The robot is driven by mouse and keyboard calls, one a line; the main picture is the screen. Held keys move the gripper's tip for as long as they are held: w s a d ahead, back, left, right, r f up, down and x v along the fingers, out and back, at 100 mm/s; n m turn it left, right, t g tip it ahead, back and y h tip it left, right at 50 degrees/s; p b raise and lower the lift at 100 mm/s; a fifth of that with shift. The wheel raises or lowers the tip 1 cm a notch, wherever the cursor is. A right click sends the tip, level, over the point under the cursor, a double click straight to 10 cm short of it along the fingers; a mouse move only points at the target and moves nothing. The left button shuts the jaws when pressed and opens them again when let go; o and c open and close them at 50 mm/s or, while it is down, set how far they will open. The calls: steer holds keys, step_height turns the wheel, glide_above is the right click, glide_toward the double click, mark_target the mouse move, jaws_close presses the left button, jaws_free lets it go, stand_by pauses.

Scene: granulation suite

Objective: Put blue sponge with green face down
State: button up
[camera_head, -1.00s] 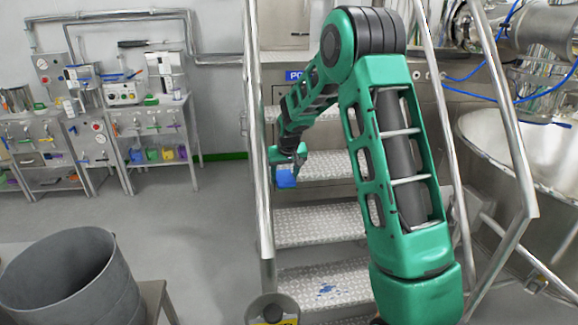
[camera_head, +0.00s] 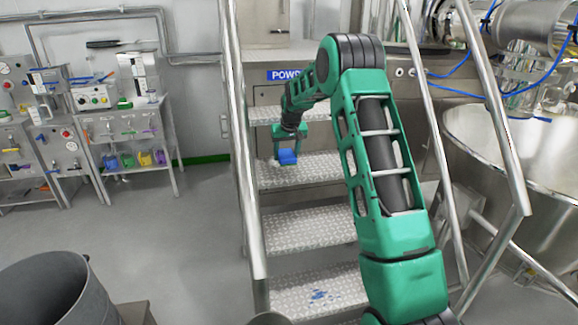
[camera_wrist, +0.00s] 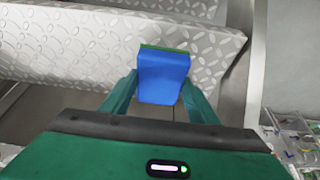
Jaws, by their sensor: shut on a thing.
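The blue sponge with green face (camera_head: 287,157) is between the fingers of my gripper (camera_head: 288,152), in front of the metal stair treads in the head view. In the wrist view the sponge (camera_wrist: 163,76) shows a large blue side, with a thin green strip along its top edge. My gripper (camera_wrist: 160,100) is shut on it, one green finger on each side. A patterned tread (camera_wrist: 60,50) lies beyond the sponge. I cannot tell whether the sponge touches a tread.
Metal stairs (camera_head: 300,222) with handrails (camera_head: 240,150) on both sides surround my arm. A large steel vessel (camera_head: 520,160) stands at the right. A grey bin (camera_head: 50,292) stands at lower left, and equipment benches (camera_head: 125,115) stand at the back left. Open floor lies between.

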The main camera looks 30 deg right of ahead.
mark_target(290, 171)
steer(key=shift+w+d+f, duration=0.25)
steer(key=shift+d+f, duration=0.4)
steer(key=shift+d, duration=0.3)
steer(key=shift+f, duration=1.9)
steer(key=shift+f, duration=0.1)
steer(key=o, duration=0.9)
steer(key=shift+o, duration=0.2)
